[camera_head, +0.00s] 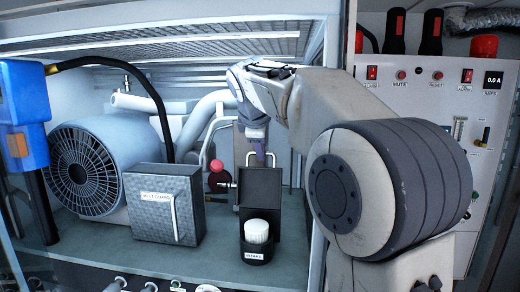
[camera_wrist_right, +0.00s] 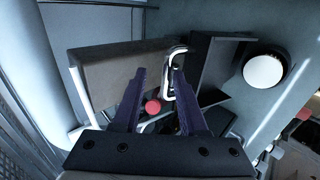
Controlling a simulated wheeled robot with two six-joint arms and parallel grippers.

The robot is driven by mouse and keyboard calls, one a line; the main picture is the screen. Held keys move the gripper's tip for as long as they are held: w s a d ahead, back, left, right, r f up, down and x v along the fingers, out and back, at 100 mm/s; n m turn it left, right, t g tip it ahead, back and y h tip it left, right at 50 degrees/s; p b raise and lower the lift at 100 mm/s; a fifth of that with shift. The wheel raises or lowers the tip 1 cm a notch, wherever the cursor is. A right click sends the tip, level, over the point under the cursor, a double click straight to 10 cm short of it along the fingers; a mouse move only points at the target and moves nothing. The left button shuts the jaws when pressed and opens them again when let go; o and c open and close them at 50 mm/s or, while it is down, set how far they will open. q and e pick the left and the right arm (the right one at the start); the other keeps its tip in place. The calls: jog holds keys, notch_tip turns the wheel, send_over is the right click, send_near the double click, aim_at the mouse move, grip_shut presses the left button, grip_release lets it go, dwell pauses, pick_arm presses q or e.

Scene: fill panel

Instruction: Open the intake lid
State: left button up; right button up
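The intake lid (camera_head: 262,188) is a dark panel standing upright behind the white intake cap (camera_head: 257,231), which sits in a dark holder with an INTAKE label. The lid (camera_wrist_right: 217,72) and the white cap (camera_wrist_right: 263,70) also show in the right wrist view. A bright metal handle (camera_wrist_right: 175,72) is at the lid's edge. My right gripper (camera_head: 256,138) is above the lid. In the right wrist view its purple fingers (camera_wrist_right: 160,75) are spread apart, with the handle beside the right fingertip; contact is unclear. My left gripper is out of view.
A dark belt guard box (camera_head: 166,204) stands left of the intake, with a large fan motor (camera_head: 86,168) behind it. A red knob (camera_head: 217,166) is beside the lid. A blue unit (camera_head: 22,110) with a black hose is at far left. A control panel (camera_head: 420,85) is at right.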

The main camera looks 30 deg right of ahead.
jog(key=shift+f, duration=0.2)
jog(key=shift+a, duration=0.1)
jog(key=s+a+r+b, duration=0.3)
jog(key=s+a+b, duration=0.4)
jog(key=s, duration=0.6)
jog(key=shift+a+r, duration=0.35)
jog(key=shift+a, duration=0.45)
